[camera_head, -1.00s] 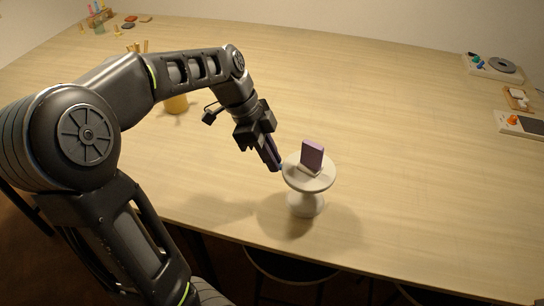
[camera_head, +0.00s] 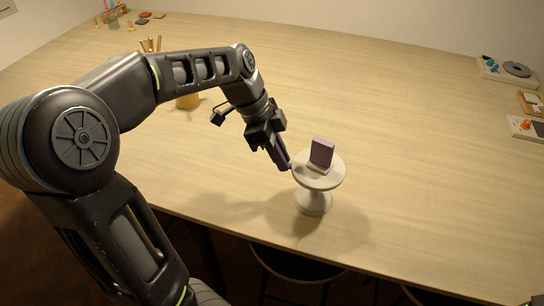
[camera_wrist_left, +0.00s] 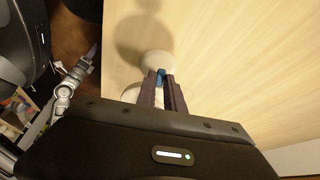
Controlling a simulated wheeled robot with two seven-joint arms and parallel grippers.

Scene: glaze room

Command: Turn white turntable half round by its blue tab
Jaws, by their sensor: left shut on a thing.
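The white turntable (camera_head: 334,178) stands on a pedestal foot near the table's front edge. A purple block (camera_head: 321,152) stands upright in a pale holder on its top. The blue tab (camera_head: 291,166) sticks out at the turntable's left rim. My left gripper (camera_head: 287,163) reaches down from the upper left and is shut on the tab. In the left wrist view, the blue tab (camera_wrist_left: 161,74) shows between the two fingers (camera_wrist_left: 160,92), with part of the white turntable (camera_wrist_left: 157,58) behind. The fingers hide most of the tab. My right gripper is not seen in the head view.
A yellow container (camera_head: 187,101) stands behind my left arm. Trays with small parts (camera_head: 507,70) lie at the far right edge. Dark stools (camera_head: 300,262) are below the front edge. The table right of the turntable is clear.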

